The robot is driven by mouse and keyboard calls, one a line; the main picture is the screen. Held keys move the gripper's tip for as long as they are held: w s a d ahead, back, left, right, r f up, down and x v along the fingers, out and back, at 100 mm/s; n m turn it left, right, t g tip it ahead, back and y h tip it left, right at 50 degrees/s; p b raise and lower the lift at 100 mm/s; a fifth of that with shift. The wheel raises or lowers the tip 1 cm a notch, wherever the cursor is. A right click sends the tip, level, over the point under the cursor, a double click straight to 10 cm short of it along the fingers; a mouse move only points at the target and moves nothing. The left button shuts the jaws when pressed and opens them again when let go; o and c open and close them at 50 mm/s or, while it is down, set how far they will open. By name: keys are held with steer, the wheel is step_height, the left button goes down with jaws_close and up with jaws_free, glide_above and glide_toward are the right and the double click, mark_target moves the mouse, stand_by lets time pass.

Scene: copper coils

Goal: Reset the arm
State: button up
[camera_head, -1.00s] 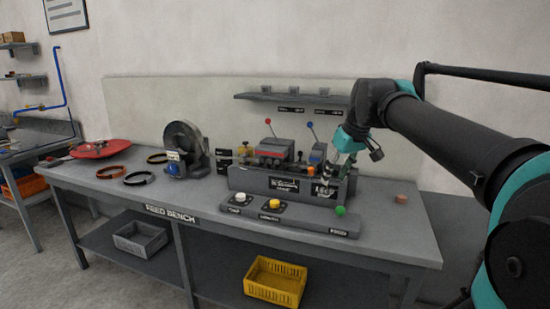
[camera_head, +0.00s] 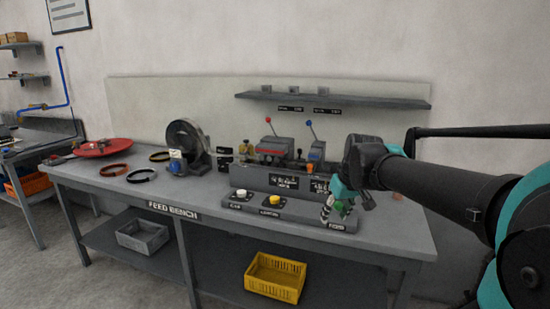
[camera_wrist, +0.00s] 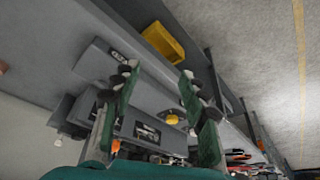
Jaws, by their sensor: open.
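My gripper (camera_head: 338,208) is at the right end of the bench in the head view, just in front of the dark machine block and over the right end of the button panel. In the wrist view its two green fingers (camera_wrist: 160,85) stand wide apart with nothing between them. The feed bench (camera_head: 205,209) is grey. The machine block (camera_head: 248,188) carries a red-knobbed lever and a blue-knobbed lever. The button panel (camera_head: 300,219) has a white and a yellow button (camera_head: 275,198); its green button is mostly hidden by my gripper.
A yellow crate (camera_head: 275,290) and a grey bin (camera_head: 130,240) sit on the lower shelf. A reel (camera_head: 183,138), several rings and a red disc (camera_head: 103,147) occupy the bench's left side. A wall shelf (camera_head: 375,101) hangs behind. The bench's front right is clear.

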steer(key=s+f+m, duration=0.1)
steer(key=s+f, duration=0.4)
steer(key=f, duration=0.4)
steer(key=s+d+f+m+h, duration=0.1)
steer(key=s+f+m, duration=0.1)
steer(key=s+f, duration=0.4)
step_height(320, 180, down, 4)
steer(key=shift+s+d+r, duration=0.15)
steer(key=shift+s, duration=0.15)
steer(key=shift+c, duration=0.3)
stand_by(1.0)
